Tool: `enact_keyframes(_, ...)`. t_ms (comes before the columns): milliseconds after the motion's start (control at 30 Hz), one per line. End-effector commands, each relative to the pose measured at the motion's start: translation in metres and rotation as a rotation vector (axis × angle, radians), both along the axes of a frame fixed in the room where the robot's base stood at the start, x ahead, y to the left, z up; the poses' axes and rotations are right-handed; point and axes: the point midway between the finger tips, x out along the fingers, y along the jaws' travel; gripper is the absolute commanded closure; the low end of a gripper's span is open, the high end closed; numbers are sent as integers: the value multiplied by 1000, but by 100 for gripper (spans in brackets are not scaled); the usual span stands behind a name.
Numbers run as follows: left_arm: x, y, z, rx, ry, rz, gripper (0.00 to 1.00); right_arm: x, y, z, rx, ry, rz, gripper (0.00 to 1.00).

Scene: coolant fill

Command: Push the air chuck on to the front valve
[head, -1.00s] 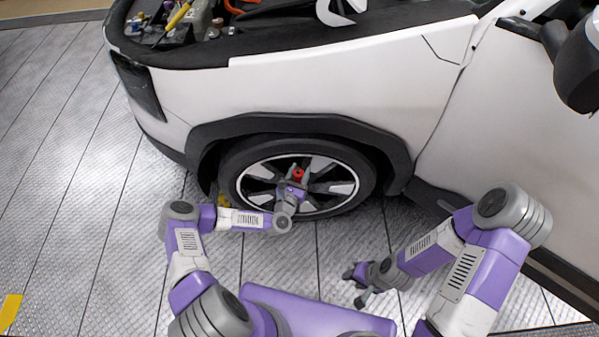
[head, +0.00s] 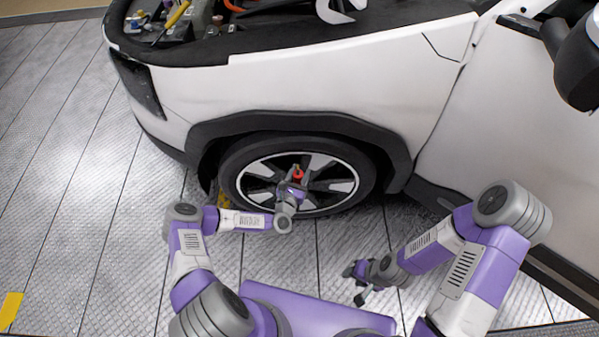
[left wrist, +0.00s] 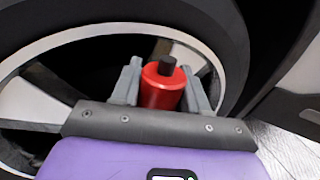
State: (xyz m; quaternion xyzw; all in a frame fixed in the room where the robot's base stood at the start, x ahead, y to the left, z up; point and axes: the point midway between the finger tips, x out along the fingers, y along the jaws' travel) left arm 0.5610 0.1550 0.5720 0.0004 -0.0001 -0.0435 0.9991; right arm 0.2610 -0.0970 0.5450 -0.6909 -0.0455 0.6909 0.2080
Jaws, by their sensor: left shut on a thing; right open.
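The air chuck (left wrist: 162,88) is a red cylinder with a black tip. My left gripper (left wrist: 165,92) is shut on it, with a grey finger on each side. In the head view the red chuck (head: 298,175) shows at the end of my left gripper (head: 296,182), in front of the front wheel (head: 262,170). The valve cannot be made out; I cannot tell whether the chuck touches it. My right gripper (head: 357,283) is open and empty, low over the floor to the right of the wheel.
The white car's fender (head: 330,95) and black wheel arch (head: 290,122) overhang the wheel. The engine bay (head: 190,20) is open at the top left, with tools on it. The metal floor (head: 80,190) at the left is clear. A yellow mark (head: 11,308) lies at the lower left.

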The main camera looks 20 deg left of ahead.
Motion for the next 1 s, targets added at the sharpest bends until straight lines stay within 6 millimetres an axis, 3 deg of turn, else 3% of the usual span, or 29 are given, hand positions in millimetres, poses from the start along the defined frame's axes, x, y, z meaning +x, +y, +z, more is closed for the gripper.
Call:
enact_keyframes(400, 0, 0, -11, -1, 1, 0, 89, 0, 0, 0, 0, 0, 0, 57)
enact_keyframes(433, 0, 0, -10, -1, 0, 0, 53, 0, 0, 0, 0, 0, 0, 57)
enact_keyframes(600, 0, 0, -10, -1, 0, 0, 27, 0, 0, 0, 0, 0, 0, 57)
enact_keyframes(867, 0, 0, -10, 0, 1, 0, 26, 0, 0, 0, 0, 0, 0, 57)
enact_keyframes(1000, -10, 2, -10, -1, 3, 0, 26, 0, 0, 3, 0, 0, 0, 57)
